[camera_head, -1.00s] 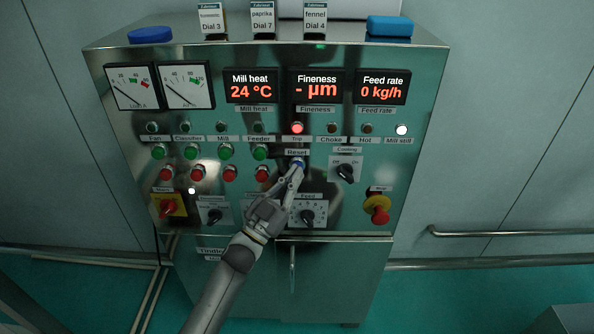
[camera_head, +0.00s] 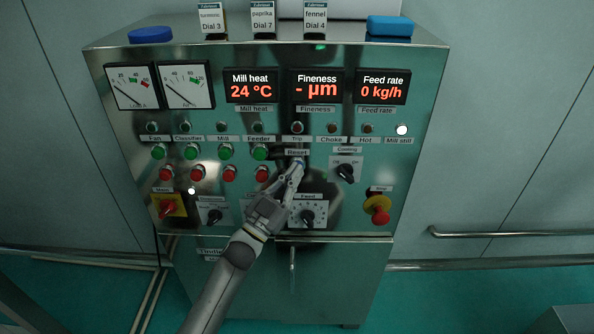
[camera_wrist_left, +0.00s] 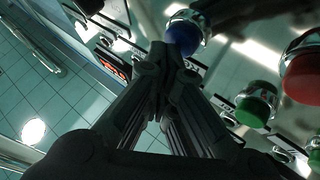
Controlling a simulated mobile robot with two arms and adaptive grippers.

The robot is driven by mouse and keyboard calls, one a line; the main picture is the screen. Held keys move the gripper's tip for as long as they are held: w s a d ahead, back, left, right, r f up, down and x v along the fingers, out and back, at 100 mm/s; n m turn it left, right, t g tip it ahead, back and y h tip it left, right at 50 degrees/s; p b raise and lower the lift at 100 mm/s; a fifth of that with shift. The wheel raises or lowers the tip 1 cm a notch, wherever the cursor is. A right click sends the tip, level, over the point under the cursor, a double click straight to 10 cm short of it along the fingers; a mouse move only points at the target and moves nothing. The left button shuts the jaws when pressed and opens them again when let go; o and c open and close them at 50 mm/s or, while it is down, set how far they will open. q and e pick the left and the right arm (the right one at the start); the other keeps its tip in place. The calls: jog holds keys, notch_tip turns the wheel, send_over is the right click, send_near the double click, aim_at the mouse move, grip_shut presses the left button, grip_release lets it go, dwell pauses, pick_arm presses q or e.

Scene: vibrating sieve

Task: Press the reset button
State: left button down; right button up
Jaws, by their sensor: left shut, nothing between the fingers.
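The blue reset button (camera_head: 298,163) sits under the "Reset" label (camera_head: 297,152) on the steel control panel. My left gripper (camera_head: 297,171) is shut and empty, with its fingertips at the button, covering part of it. In the left wrist view the blue button (camera_wrist_left: 184,33) shows just beyond the fingertips (camera_wrist_left: 168,52), which appear to touch it. The Trip lamp (camera_head: 297,127) above is dark. My right gripper is not in view.
Red buttons (camera_head: 262,174) and green buttons (camera_head: 260,152) lie left of the reset button. The Cooling switch (camera_head: 345,172) is to its right, the Feed dial (camera_head: 308,216) below. A red stop knob (camera_head: 379,215) stands out at lower right.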

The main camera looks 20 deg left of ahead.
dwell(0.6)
pick_arm(q)
jog(key=shift+s+d+p, duration=0.2)
jog(key=shift+s+p, duration=0.25)
jog(key=shift+s, duration=0.35)
jog(key=s+p, duration=0.1)
jog(key=s, duration=0.1)
jog(key=s+d+p, duration=0.1)
jog(key=s, duration=0.1)
jog(key=shift+s+d, duration=0.2)
jog(key=shift+s, duration=0.2)
dwell(0.4)
